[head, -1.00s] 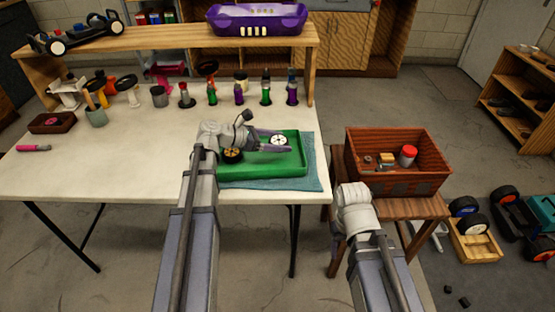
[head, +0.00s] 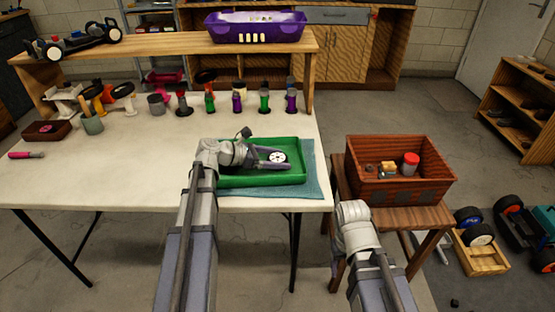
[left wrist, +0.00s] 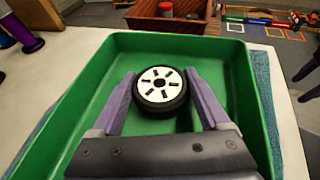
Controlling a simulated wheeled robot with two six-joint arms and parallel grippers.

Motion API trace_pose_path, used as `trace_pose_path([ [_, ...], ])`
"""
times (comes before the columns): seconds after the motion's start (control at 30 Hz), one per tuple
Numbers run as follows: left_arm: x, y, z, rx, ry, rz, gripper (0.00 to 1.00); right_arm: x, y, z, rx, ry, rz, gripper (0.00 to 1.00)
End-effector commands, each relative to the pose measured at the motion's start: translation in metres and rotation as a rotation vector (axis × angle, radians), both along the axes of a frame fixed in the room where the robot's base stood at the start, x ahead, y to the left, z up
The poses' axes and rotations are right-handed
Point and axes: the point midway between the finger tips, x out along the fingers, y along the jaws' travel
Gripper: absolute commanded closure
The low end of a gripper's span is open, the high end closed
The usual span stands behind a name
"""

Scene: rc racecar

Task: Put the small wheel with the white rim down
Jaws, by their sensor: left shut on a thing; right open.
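The small wheel with the white rim (head: 277,156) is between the fingertips of my left gripper (head: 272,161), over the right part of the green tray (head: 300,178). In the left wrist view the wheel (left wrist: 160,75) has its white slotted face up and a black tyre, with a purple-grey finger on each side. The left gripper (left wrist: 163,100) is shut on it. The wheel is low inside the tray outline; I cannot tell if it touches the floor. My right arm is at the lower right of the head view, but its fingers are hidden.
The tray lies on a blue cloth (head: 318,180) at the table's right front corner. A red-brown crate (head: 400,187) stands on a stool to the right. The table's left front (head: 90,180) is clear.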

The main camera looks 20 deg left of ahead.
Motion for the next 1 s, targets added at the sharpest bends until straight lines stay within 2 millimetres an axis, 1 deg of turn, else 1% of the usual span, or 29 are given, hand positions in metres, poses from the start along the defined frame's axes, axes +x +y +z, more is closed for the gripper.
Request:
trace_pose_path([
  [0.03,0.000,0.000,-0.001,0.000,0.000,0.000,0.18,0.000,0.000,-0.001,0.000,0.000,0.000,0.38],
  [0.2,0.000,0.000,0.000,0.000,0.000,0.000,0.00,0.000,0.000,-0.001,0.000,0.000,0.000,0.38],
  [0.43,0.000,0.000,0.000,0.000,0.000,0.000,0.00,0.000,0.000,0.000,0.000,0.000,0.000,0.38],
  [0.53,0.000,0.001,0.006,0.000,0.000,0.000,0.00,0.000,0.000,0.006,0.000,0.000,0.000,0.38],
  [0.67,-0.012,0.017,0.015,0.000,0.000,0.004,0.00,0.000,0.000,0.015,0.000,0.000,0.000,0.38],
  [0.9,-0.039,0.055,0.034,0.000,0.000,0.003,0.00,0.000,0.000,0.034,0.000,0.000,0.000,0.38],
  [1.0,-0.048,0.069,0.041,0.000,0.001,0.004,0.00,0.000,0.000,0.040,0.000,0.000,0.000,0.38],
])
